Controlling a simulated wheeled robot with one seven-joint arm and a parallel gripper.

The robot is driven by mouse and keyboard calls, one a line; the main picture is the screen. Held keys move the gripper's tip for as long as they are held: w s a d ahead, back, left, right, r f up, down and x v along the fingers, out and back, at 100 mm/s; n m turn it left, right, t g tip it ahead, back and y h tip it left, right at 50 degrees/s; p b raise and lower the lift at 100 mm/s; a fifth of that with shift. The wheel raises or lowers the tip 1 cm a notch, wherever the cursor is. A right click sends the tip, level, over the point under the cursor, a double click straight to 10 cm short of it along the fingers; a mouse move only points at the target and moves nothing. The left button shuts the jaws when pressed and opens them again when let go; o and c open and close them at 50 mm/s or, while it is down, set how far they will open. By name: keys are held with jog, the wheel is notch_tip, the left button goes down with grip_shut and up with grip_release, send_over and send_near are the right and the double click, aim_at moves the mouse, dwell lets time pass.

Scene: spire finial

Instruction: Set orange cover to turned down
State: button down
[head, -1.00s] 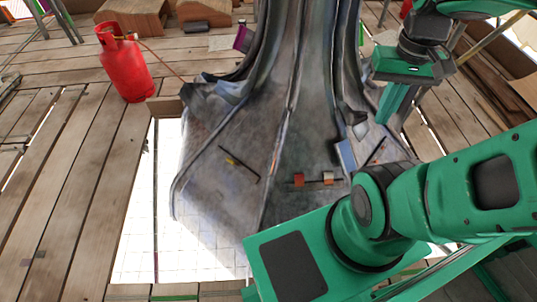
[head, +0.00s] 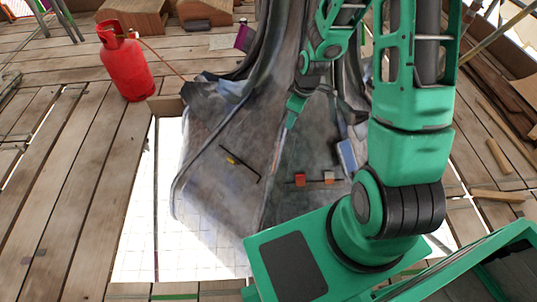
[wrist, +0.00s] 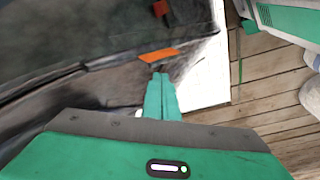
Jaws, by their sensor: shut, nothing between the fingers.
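I cannot tell for sure which is the orange cover. My gripper (head: 291,124) is shut and empty, pointing down in front of the spire, above the blocks in the picture. Its fingers (wrist: 161,78) are together; contact with the plate cannot be told.
The grey spire (head: 215,185) rises through a bright opening in the plank deck (head: 60,190). A thin dark rod with a yellow part (head: 232,160) lies on its left face. A blue block (head: 346,155) is at right. A red gas cylinder (head: 125,65) stands at the left.

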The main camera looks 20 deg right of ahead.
aim_at(273, 159)
jog(key=w+a+f+n+y, duration=0.2)
jog(key=w+a+f+n, duration=0.1)
jog(key=a+f, duration=0.55)
notch_tip(273, 159, down, 11)
jog(key=d, duration=0.1)
jog(key=shift+s+d+t, duration=0.25)
jog(key=shift+d+t, duration=0.1)
jog(key=shift+t, duration=0.05)
jog(key=shift+s+a+r, duration=0.1)
jog(key=shift+a+r, duration=0.05)
